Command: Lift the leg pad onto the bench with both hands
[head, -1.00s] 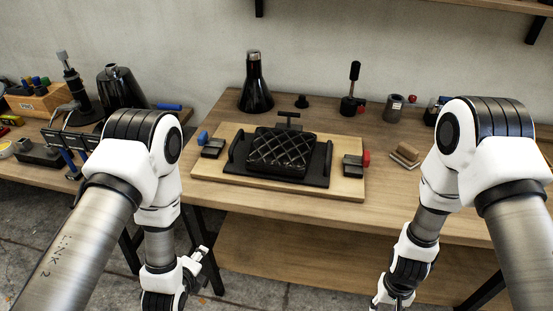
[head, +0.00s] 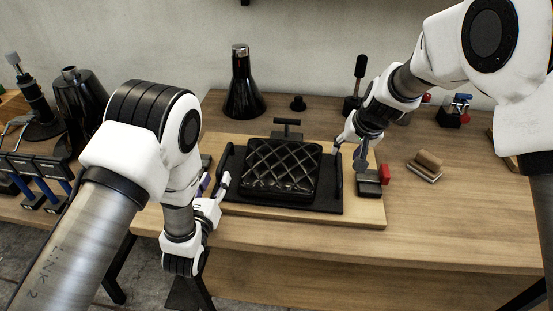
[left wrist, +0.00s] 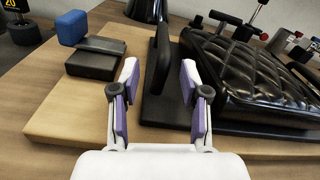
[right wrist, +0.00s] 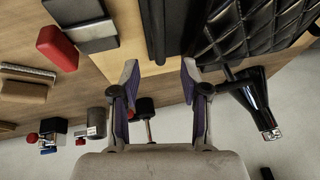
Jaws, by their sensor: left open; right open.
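The leg pad (head: 281,166) is a black quilted cushion on a black base plate (head: 270,205) with an upright handle at each end. The plate lies flat on a light wooden board (head: 362,214). My left gripper (head: 215,184) is open beside the left handle (head: 226,163); in the left wrist view this handle (left wrist: 158,60) stands in line with the gap between the fingers. My right gripper (head: 349,155) is open above and beside the right handle (head: 339,178). In the right wrist view that handle (right wrist: 155,35) appears beyond the fingertips, left of the gap's middle. Contact is not visible.
A black block with a red knob (head: 384,175) sits close to my right gripper. A blue-knobbed block (left wrist: 95,57) sits left of the left handle. A black T-handled piece (head: 287,130) stands behind the pad, with a black conical bottle (head: 243,92) further back.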

